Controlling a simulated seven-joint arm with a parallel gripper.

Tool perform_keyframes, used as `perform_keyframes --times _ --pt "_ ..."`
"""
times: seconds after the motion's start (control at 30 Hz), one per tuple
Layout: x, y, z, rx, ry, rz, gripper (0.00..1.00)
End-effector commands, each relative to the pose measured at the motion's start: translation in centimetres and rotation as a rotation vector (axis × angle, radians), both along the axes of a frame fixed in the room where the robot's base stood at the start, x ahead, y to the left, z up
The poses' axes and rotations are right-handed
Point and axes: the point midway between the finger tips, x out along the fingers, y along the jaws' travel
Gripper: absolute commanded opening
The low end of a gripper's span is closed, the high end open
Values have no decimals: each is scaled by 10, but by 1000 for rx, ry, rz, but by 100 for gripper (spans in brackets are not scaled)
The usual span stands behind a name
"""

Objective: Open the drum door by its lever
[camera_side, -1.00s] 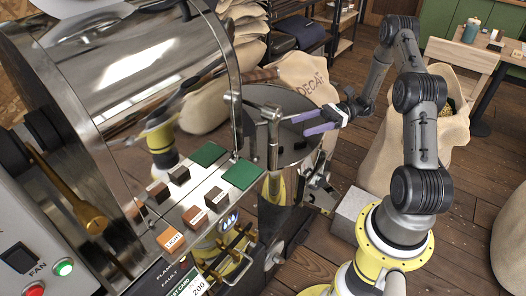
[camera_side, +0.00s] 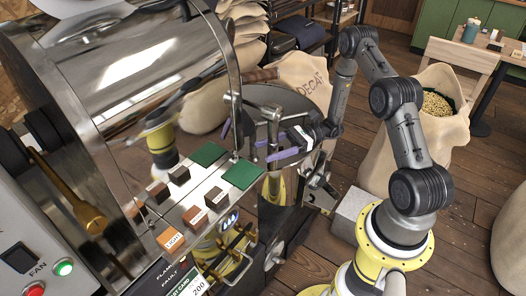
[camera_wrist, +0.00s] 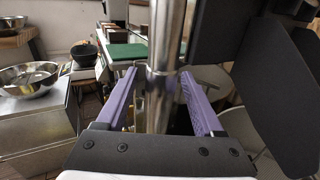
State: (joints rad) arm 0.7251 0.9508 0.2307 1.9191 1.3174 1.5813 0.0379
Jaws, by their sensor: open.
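In the wrist view the lever (camera_wrist: 163,45) stands upright between my two purple fingers. My gripper (camera_side: 258,145) is open around the lever, one finger on each side; the wrist view shows my gripper (camera_wrist: 158,88) with a gap beside the bar. I cannot tell whether either finger touches it. The drum's front is seen nearly edge-on in the side view, so the door's face is hidden and its position is unclear.
A round cooling pan (camera_side: 306,103) lies behind my gripper. Green pads (camera_side: 243,174) and small labelled blocks (camera_side: 195,216) sit on the steel shelf below left. A bean sack (camera_side: 400,140) stands behind my arm. A steel bowl (camera_wrist: 28,76) shows at left in the wrist view.

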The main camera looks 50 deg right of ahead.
Motion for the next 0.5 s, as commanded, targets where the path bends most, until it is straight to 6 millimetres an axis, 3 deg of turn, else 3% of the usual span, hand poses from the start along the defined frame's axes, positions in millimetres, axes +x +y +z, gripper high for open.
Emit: perform_keyframes --times 0.2,0.5 --pt "8 17 0 0 0 1 69" --pt "10 19 0 0 0 -1 69"
